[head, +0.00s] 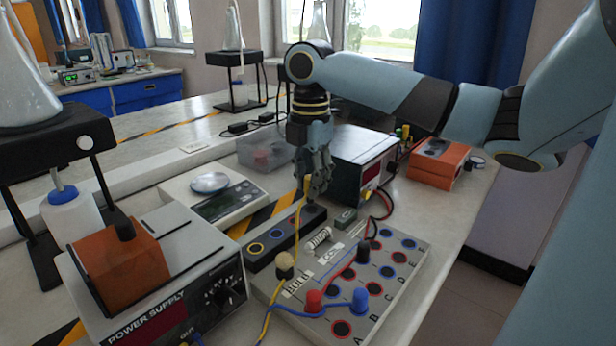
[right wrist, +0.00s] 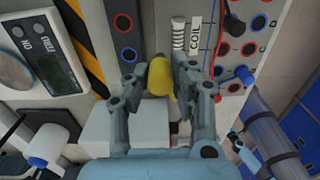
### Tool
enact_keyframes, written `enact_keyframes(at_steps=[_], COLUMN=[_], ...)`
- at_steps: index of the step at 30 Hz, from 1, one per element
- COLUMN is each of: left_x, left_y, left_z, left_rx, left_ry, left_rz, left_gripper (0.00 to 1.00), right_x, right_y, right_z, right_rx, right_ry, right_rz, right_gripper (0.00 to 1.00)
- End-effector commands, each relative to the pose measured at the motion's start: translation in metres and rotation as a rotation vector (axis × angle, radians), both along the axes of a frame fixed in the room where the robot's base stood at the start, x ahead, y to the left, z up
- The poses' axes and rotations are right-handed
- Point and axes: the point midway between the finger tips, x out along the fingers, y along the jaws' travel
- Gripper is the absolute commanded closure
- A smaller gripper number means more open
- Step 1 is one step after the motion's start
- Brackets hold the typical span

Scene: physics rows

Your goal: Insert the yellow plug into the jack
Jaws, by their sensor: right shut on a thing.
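The yellow plug (right wrist: 160,77) is between the two fingers of my right gripper (right wrist: 158,82), which is shut on it. In the head view my right gripper (head: 316,185) points down over the dark jack strip (head: 272,262), near its far end; only a little of the yellow plug (head: 307,184) shows there, with a yellow cable hanging from it. My left gripper is out of view.
A grey board (head: 400,262) with red and blue jacks, plugs and a coil stands right of the strip. A power supply (head: 170,290) is at front left, a scale (head: 212,203) at left. A red-display meter (head: 355,165) and an orange box (head: 436,165) stand behind.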

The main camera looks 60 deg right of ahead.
Motion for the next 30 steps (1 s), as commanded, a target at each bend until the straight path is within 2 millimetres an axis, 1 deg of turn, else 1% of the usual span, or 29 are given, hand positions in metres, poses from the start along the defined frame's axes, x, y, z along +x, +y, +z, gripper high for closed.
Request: enact_keyframes(at_steps=[2,5,8,11,17,21,27,30], left_x=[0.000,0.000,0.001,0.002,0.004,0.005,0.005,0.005], left_y=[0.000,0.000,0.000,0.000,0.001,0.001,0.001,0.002], left_z=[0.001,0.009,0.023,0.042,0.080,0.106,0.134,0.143], left_rx=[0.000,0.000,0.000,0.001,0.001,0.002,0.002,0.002], left_ry=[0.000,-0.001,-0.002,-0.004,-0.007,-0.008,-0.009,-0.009], left_rz=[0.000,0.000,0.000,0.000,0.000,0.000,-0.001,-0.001], left_gripper=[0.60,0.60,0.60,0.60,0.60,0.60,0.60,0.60], right_x=[-0.001,-0.005,-0.013,-0.026,-0.058,-0.085,-0.123,-0.138], right_y=[0.001,0.005,0.013,0.025,0.056,0.083,0.119,0.133], right_z=[0.000,0.001,0.003,0.004,0.000,-0.004,-0.011,-0.015], right_rx=[0.000,0.001,0.002,0.005,0.007,0.009,0.010,0.009], right_ry=[0.000,0.002,0.004,0.006,0.007,0.010,0.014,0.013], right_rz=[-0.003,-0.019,-0.056,-0.115,-0.275,-0.409,-0.598,-0.676], right_gripper=[1.00,1.00,1.00,1.00,1.00,1.00,1.00,1.00])
